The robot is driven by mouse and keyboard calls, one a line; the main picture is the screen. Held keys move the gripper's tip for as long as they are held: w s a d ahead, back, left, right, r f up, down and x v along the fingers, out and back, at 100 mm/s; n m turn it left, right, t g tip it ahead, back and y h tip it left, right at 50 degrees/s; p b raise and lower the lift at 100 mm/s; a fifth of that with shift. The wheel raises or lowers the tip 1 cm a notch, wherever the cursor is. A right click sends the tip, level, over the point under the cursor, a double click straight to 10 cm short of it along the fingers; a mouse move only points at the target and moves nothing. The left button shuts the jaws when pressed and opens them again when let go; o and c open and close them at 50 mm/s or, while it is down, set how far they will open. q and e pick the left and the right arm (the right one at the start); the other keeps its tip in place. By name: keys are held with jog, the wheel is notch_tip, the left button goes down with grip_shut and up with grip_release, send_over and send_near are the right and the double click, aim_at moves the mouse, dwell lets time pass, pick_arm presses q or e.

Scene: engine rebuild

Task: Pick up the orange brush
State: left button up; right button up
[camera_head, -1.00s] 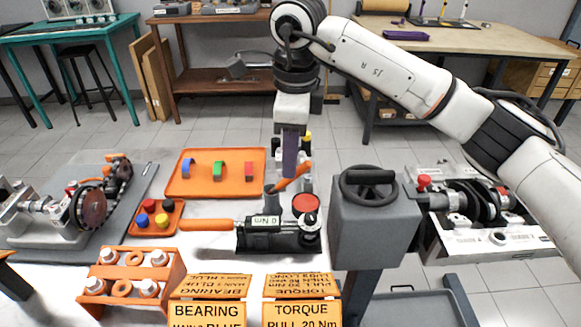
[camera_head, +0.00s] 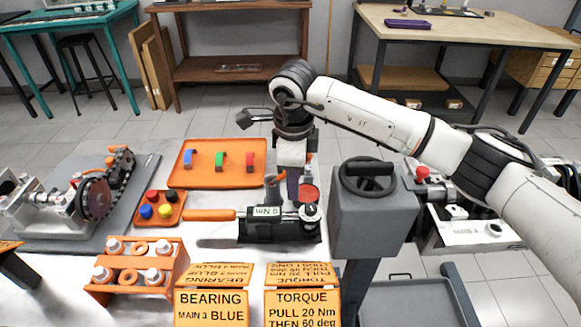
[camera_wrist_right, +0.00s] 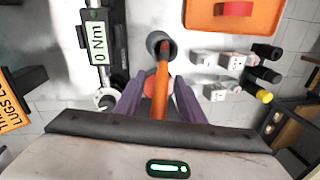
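The orange brush (camera_wrist_right: 161,92) shows in the right wrist view as an orange handle rising from a dark round cup (camera_wrist_right: 160,44). The cup (camera_head: 273,188) also shows in the head view, but the brush there is mostly hidden by my gripper. My right gripper (camera_wrist_right: 159,88) has its two purple fingers apart, one on each side of the brush handle, with gaps visible. In the head view my right gripper (camera_head: 293,183) points down just right of the cup. My left gripper is not in view.
A torque wrench (camera_head: 262,224) lies in front of the cup. A grey post with a black handwheel (camera_head: 369,180) stands close on the right. An orange tray (camera_head: 232,178) with coloured blocks lies behind left. Orange signs (camera_head: 301,305) stand at the front.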

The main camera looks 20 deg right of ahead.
grip_shut()
